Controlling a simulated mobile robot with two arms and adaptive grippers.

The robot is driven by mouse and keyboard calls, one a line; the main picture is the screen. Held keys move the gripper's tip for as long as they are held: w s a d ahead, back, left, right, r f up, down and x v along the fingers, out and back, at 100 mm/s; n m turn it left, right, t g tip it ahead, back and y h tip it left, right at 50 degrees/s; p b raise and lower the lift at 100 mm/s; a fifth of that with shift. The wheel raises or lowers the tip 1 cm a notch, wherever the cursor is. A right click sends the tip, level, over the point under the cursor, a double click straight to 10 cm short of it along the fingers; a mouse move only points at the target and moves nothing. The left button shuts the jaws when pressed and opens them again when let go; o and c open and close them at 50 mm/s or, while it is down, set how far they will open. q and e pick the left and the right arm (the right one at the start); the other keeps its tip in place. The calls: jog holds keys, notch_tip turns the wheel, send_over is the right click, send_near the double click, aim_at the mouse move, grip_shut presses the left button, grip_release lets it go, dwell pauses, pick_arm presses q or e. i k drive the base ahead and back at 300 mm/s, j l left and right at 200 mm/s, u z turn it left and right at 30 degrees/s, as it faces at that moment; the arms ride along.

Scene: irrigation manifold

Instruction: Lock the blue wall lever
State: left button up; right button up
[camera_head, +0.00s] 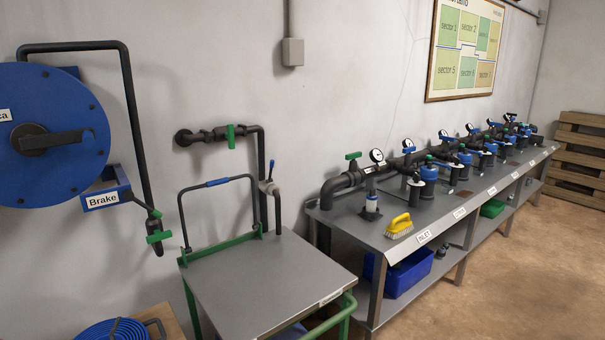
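A small lever with a blue handle (271,169) stands upright, slightly tilted, on a grey fitting of the wall pipe behind the cart. A blue box labelled "Brake" (106,190) is at the wall under the blue hose reel (60,130); a dark rod or hose end with a green handle (158,236) hangs to its right. I cannot tell for sure which of these the task calls the blue wall lever. No locking part can be made out at this size. Neither of my grippers is in view.
A metal-topped cart (262,280) with a green frame and a blue-gripped push bar (217,183) stands before the wall pipe. A long bench (395,228) with valves and gauges runs to the right, a yellow brush (399,225) on it.

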aim_at(271, 164)
jog(key=i+l+u, duration=0.1)
jog(key=l, duration=0.25)
jog(key=i+l, duration=0.25)
jog(key=i+l+u, duration=0.15)
jog(key=l, duration=0.3)
jog(key=i+l+u, duration=0.1)
jog(key=l, duration=0.25)
jog(key=i+l, duration=0.25)
jog(key=l, duration=0.15)
jog(key=i+l+u, duration=0.15)
jog(key=l, duration=0.25)
jog(key=i+l+u, duration=0.1)
jog(key=l, duration=0.25)
jog(key=i+l+u, duration=0.1)
jog(key=l, duration=0.35)
